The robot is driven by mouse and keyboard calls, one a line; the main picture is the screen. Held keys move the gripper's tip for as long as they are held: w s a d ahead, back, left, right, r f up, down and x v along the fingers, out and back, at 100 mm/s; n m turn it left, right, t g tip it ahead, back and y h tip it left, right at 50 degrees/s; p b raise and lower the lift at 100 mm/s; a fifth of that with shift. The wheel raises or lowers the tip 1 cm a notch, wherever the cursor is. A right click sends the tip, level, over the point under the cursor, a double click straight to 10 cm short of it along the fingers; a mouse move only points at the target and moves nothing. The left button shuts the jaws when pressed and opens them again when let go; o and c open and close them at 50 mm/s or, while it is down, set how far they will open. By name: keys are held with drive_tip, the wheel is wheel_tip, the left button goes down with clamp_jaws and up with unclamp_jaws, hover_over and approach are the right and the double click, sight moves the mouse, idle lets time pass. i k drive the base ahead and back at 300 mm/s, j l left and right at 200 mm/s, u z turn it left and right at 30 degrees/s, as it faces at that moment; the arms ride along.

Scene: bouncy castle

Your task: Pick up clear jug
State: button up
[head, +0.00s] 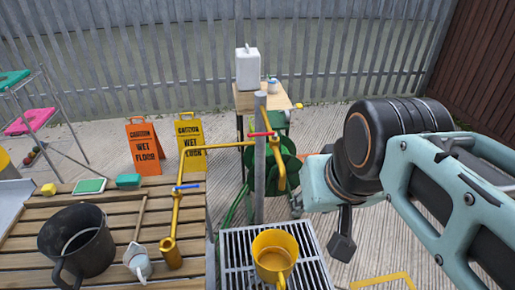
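I cannot make out a plainly clear jug in the head view. A white, jug-shaped container (247,70) stands upright on the small wooden table at the back. A small pale jar-like item (272,86) stands beside it, too small to make out. My arm comes in from the right. My gripper (342,243) shows only as a dark part hanging below the arm, well in front and to the right of that table. Its fingers are mostly hidden, so its opening does not show. Nothing is seen held in it.
A black handled bucket (76,245) and a wooden-handled pale tool (138,262) are on the slatted table (110,215). A yellow handled vessel (274,255) sits on the metal grate (305,240). A grey post with yellow pipes (260,160) stands between me and the back table.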

sight(137, 259)
drive_tip(key=u, duration=1.6)
drive_tip(key=k, duration=0.45)
drive_tip(key=k+z, duration=0.1)
drive_tip(key=z, duration=0.35)
drive_tip(key=k+z, duration=0.1)
drive_tip(key=z, duration=0.4)
drive_tip(key=i+j+z, duration=0.1)
drive_tip(key=z, duration=0.15)
drive_tip(key=j+z, duration=0.3)
drive_tip(key=i+j, duration=0.1)
drive_tip(key=j, duration=0.3)
drive_tip(key=i+j, duration=0.1)
drive_tip(key=j, duration=0.25)
drive_tip(key=i+j, duration=0.1)
drive_tip(key=j, duration=0.3)
drive_tip(key=i+j, duration=0.1)
drive_tip(key=j, duration=0.3)
